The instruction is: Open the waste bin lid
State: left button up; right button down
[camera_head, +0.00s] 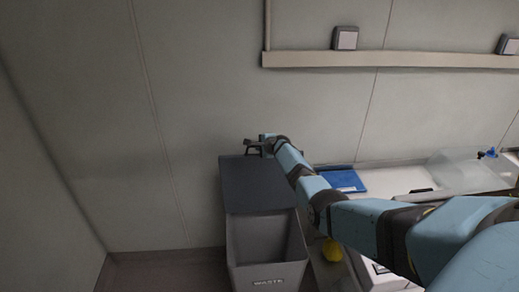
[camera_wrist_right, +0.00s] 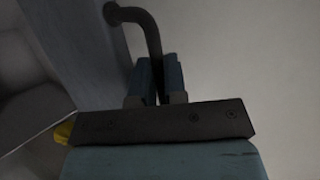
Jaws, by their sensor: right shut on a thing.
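The grey waste bin (camera_head: 268,268) stands on the floor at the lower middle of the head view, with "WASTE" on its front. Its dark lid (camera_head: 258,188) is raised at the back, and the bin's inside shows. My right gripper (camera_head: 254,148) is at the lid's upper edge. In the right wrist view my right gripper (camera_wrist_right: 160,80) is shut on a dark curved handle (camera_wrist_right: 150,32), which is fixed to the blue-grey lid surface (camera_wrist_right: 75,45). My left gripper is not in view.
A counter (camera_head: 390,180) stands right of the bin, with a blue flat item (camera_head: 342,181) and a clear box (camera_head: 465,172) on it. A yellow object (camera_head: 332,250) is beside the bin. A wall rail (camera_head: 420,60) runs above. The floor left of the bin is clear.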

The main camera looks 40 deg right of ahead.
dwell(0.3)
jog(key=c, duration=1.2)
grip_release()
jog(key=shift+f, duration=0.1)
